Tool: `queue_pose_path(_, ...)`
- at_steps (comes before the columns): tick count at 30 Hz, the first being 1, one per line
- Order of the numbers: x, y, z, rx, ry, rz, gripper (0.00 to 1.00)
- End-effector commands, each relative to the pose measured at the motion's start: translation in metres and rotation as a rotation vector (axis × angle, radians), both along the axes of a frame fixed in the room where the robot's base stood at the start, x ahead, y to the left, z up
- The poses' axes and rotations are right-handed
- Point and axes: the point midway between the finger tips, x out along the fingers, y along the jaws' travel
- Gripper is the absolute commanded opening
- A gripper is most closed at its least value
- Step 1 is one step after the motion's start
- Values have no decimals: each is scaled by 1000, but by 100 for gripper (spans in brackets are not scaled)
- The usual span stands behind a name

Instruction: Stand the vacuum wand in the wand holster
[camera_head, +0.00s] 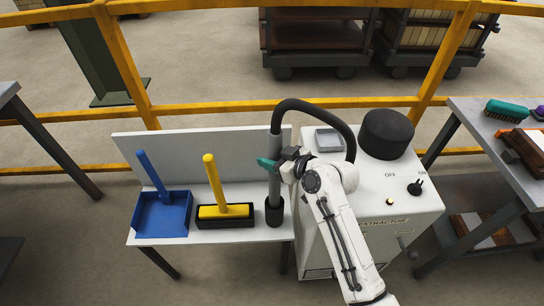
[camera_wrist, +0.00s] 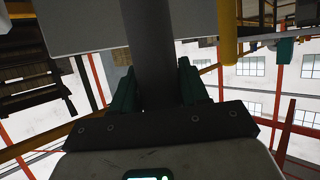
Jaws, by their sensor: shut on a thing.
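The vacuum wand (camera_head: 275,148) is a grey upright tube with a black hose at its top. It also shows as a dark tube in the wrist view (camera_wrist: 150,40). My gripper (camera_head: 268,164) has teal fingers shut around the wand's middle; they show on both sides of the tube in the wrist view (camera_wrist: 157,85). The wand holster (camera_head: 274,215) is a black cup at the right end of the small white table. The wand's lower end meets the cup's mouth and seems to be inside it; how deep it sits is hidden.
A blue dustpan (camera_head: 162,216) and a yellow-handled brush (camera_head: 226,212) in a black holder stand left of the holster on the white table (camera_head: 185,238). The white extractor (camera_head: 400,215) stands close on the right, with the hose (camera_head: 330,116) arching to it. A yellow railing (camera_head: 220,107) runs behind.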

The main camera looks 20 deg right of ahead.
Motion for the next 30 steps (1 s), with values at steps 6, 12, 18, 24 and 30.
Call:
queue_pose_path(6, 0, 0, 0, 0, -1, -1, 14)
queue_pose_path(12, 0, 0, 0, -1, -1, -1, 59)
queue_pose_path(18, 0, 0, 0, 0, -1, 0, 74)
queue_pose_path(24, -1, 0, -1, 0, 1, 0, 74)
queue_pose_path(30, -14, -8, 5, 1, -1, -2, 74)
